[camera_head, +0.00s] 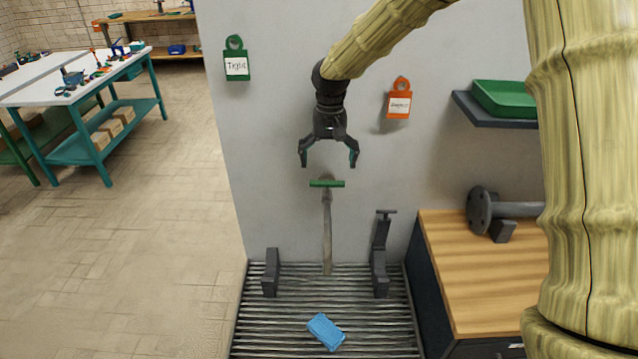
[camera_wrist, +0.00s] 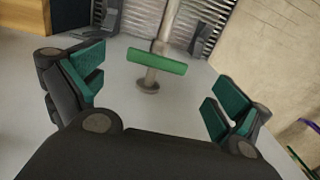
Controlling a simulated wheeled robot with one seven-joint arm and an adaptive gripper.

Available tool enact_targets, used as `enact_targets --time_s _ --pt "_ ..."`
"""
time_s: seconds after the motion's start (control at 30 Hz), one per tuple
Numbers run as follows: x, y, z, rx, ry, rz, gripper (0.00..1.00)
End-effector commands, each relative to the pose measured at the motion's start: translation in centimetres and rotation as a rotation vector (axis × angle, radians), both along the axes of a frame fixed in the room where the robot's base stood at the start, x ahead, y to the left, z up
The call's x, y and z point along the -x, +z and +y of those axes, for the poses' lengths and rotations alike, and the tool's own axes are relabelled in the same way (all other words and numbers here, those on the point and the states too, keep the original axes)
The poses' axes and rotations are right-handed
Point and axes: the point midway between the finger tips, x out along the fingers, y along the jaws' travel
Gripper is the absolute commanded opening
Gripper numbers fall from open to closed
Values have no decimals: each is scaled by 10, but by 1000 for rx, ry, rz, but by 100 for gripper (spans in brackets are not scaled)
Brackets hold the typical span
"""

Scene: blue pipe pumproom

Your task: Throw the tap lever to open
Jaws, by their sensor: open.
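The tap lever (camera_head: 327,184) is a short green bar on top of a thin grey pipe (camera_head: 327,235) that stands in front of the pale wall. It lies crosswise, roughly level in the head view. In the wrist view the green lever (camera_wrist: 157,61) shows between and beyond the fingers. My gripper (camera_head: 328,165) is open and empty, pointing down just above the lever in the head view and apart from it. Its green-padded fingers (camera_wrist: 160,95) are spread wide in the wrist view, with a clear gap between them.
A slatted grate (camera_head: 290,335) lies below, with a blue block (camera_head: 326,332) on it. Dark brackets (camera_head: 271,272) (camera_head: 380,260) stand either side of the pipe. A wooden-topped bench (camera_head: 480,280) with a flanged pipe (camera_head: 482,212) is right. Green (camera_head: 236,58) and orange (camera_head: 399,98) tags hang on the wall.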

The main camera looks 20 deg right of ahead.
Motion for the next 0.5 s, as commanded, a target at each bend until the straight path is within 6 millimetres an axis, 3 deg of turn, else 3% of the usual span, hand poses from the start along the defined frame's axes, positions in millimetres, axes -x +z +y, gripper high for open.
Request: enact_targets --time_s 0.1,0.2,0.5 --pt "-5 13 -1 10 -8 -2 100" --pt "-7 13 2 14 -5 0 100" --pt "-9 -26 10 13 6 2 100"
